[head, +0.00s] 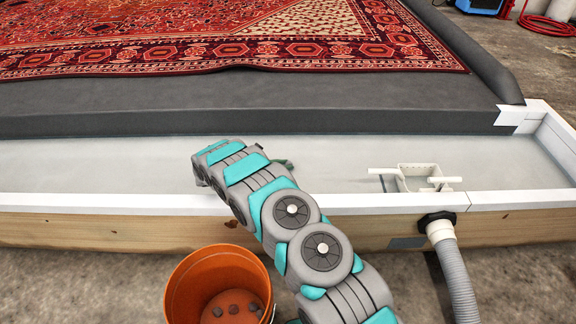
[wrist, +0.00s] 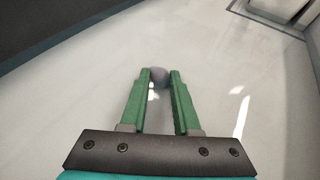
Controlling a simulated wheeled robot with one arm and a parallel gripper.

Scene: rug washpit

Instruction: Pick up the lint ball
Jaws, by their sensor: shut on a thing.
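The lint ball (wrist: 159,76) is a small grey, round lump in the wrist view. It sits between the tips of the two green fingers of my gripper (wrist: 160,80), which are shut on it. The wet, pale floor of the washpit trough (wrist: 215,85) lies beneath; I cannot tell whether the ball touches it. In the head view my arm reaches over the white trough edge, and the lint ball is hidden behind it. Only a bit of a green finger shows there.
An orange bucket (head: 196,285) with several dark lumps inside stands on the floor in front of the trough. A white drain fitting (head: 418,178) sits in the trough at right, with a grey hose (head: 455,275) outside. A red patterned rug (head: 200,35) lies on the dark raised bed behind.

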